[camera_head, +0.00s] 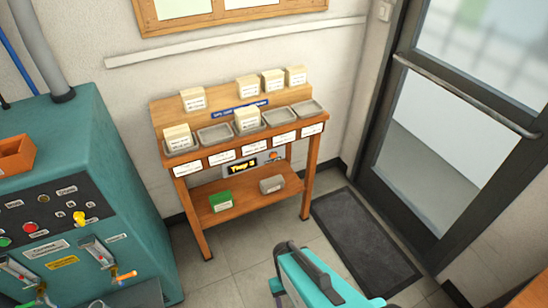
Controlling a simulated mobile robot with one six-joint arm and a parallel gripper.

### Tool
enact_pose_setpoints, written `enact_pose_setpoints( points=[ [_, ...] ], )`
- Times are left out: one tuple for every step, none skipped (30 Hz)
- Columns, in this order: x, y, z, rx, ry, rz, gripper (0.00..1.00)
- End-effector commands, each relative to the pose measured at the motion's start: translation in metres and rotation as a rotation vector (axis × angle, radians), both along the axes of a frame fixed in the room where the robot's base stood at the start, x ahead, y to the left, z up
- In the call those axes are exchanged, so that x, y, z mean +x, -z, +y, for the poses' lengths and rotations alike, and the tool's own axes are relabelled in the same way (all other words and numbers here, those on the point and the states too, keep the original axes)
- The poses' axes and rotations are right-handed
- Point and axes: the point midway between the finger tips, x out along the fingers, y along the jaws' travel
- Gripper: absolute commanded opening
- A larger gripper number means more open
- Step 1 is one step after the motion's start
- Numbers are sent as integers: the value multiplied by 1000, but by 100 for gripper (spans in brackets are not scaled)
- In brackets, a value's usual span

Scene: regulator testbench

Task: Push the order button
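A wooden stand (199,223) against the back wall carries a small display (242,166) with yellow text that seems to read "Tray" and a number or letter. Just right of the display, on the same front panel, is a small orange button (274,156). No label on it is readable, so I cannot confirm that it is the order button. My gripper is not in view. A teal and dark part at the bottom centre looks like my own body or arm, well short of the stand.
Grey trays (215,134) and cream card stacks stand on the wooden stand; a green box (220,201) and a grey box (272,184) lie on its shelf. A teal machine (90,140) fills the left. A dark mat (365,244) lies before the glass door. Tiled floor in front is clear.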

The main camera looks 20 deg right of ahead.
Motion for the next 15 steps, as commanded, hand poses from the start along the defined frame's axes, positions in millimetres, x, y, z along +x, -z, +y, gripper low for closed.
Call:
enact_pose_setpoints(
  points=[
    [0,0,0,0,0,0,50],
    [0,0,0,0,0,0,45],
    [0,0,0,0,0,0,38],
    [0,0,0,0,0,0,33],
    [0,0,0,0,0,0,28],
    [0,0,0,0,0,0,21],
    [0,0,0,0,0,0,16],
    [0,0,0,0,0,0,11],
    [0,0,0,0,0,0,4],
    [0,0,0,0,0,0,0],
    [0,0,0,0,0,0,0],
    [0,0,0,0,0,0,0],
    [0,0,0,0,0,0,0],
    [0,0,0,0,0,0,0],
    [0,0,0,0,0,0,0]
  ],
)
